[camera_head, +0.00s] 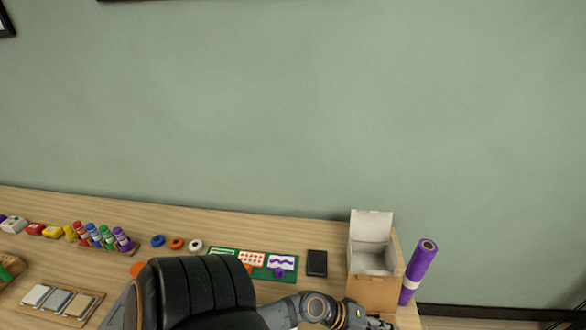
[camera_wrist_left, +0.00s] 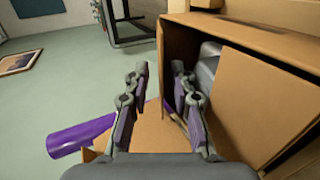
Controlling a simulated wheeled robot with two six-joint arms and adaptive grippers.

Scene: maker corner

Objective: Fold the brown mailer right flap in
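The brown mailer (camera_head: 374,293) stands at the right end of the table in the head view, its lid (camera_head: 371,224) raised and its pale inside showing. My left gripper (camera_head: 372,322) is low at its front, partly cut off by the picture's bottom edge. In the left wrist view, my left gripper (camera_wrist_left: 160,78) has its fingers apart beside the mailer (camera_wrist_left: 240,35). A brown cardboard panel (camera_wrist_left: 148,132) shows between and below the fingers; whether they touch it is unclear. Another brown panel (camera_wrist_left: 255,105) stands to the right. My right gripper is not in view.
A purple roll (camera_head: 420,268) stands close to the mailer's right side; it also shows in the left wrist view (camera_wrist_left: 80,136). A black box (camera_head: 317,263) and a green mat (camera_head: 223,251) with cards lie to the left. Tape rolls and marker bottles sit farther left.

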